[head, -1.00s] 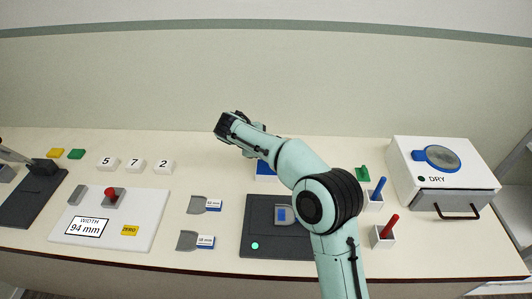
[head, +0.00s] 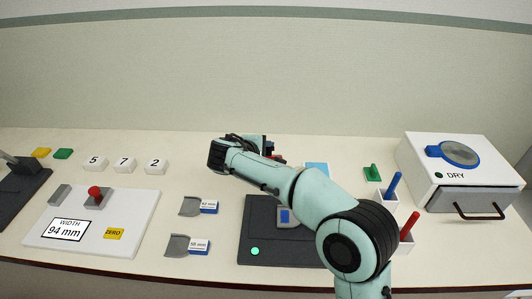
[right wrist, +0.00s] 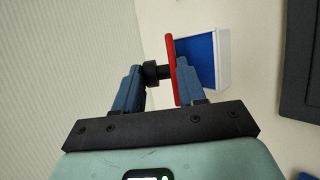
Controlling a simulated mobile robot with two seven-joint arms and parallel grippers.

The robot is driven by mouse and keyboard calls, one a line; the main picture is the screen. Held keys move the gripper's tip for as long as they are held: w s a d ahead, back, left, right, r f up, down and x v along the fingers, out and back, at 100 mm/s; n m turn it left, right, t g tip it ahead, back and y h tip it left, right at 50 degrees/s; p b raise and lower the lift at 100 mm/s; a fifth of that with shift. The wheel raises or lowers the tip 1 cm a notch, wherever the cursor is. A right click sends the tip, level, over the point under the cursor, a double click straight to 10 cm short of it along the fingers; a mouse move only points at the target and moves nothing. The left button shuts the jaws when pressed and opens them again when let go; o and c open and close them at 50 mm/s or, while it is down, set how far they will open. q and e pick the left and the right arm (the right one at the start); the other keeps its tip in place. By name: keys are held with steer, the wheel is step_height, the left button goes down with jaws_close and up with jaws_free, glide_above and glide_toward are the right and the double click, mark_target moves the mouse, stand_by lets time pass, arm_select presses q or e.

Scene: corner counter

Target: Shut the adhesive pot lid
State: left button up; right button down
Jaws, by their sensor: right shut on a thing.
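The adhesive pot shows in the right wrist view as a white-walled box with a blue inside (right wrist: 198,58). Its red lid (right wrist: 171,68) stands open, seen nearly edge-on at the pot's side, with a black knob (right wrist: 152,71) on its outer face. My right gripper (right wrist: 158,82) is shut on the lid, one finger on the knob side and the other on the pot side. In the head view the right gripper (head: 268,150) is at the back of the counter, with a bit of red at its tips; my arm hides the pot there. My left gripper is not in view.
A dark board (head: 258,225) lies in front of my right arm. A light blue piece (head: 317,168) shows just behind the arm. A green-handled piece (head: 373,173), pen holders and a white DRY box (head: 455,160) stand right. Number tiles (head: 125,164) lie left.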

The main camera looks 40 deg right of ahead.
steer(key=shift+s+a+f, duration=0.1)
steer(key=shift+s+f, duration=0.05)
steer(key=shift+f, duration=0.3)
steer(key=c, duration=0.8)
jaws_free()
steer(key=shift+r, duration=0.2)
steer(key=shift+a+r, duration=0.2)
steer(key=p+v, duration=0.1)
steer(key=v, duration=1.1)
steer(key=shift+a+r+p, duration=0.2)
steer(key=shift+a+p, duration=0.1)
steer(key=shift+s, duration=0.15)
